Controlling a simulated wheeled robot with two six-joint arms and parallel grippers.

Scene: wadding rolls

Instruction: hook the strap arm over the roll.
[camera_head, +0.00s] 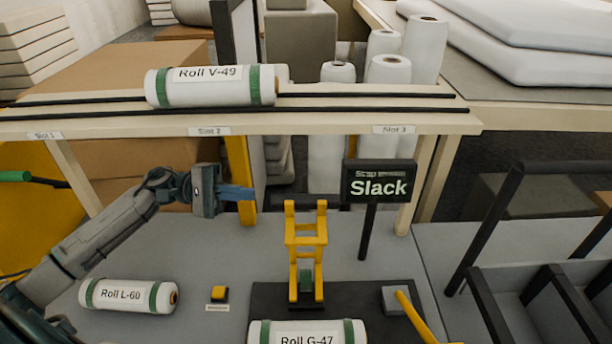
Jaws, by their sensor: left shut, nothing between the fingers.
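The white roll labelled "Roll G-47" (262,333) lies at the bottom edge, at the front of a dark base plate (268,299); its lower part is cut off. A yellow upright frame (306,238) stands on the plate behind it. A yellow bar (412,316) slants from a grey block (394,300) at the right; I cannot tell which yellow part is the strap arm. Neither visibly lies over the roll. My left gripper (248,193) is shut and empty, its blue fingers pointing right, left of the frame and apart from it. My right gripper is not in view.
Roll L-60 (128,295) lies at the left, beside a yellow button (219,293). Roll V-49 (210,86) lies on the slotted shelf (350,122) behind. A sign reading "Slack" (378,184) stands right of the frame. A dark rack (545,290) stands at the right.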

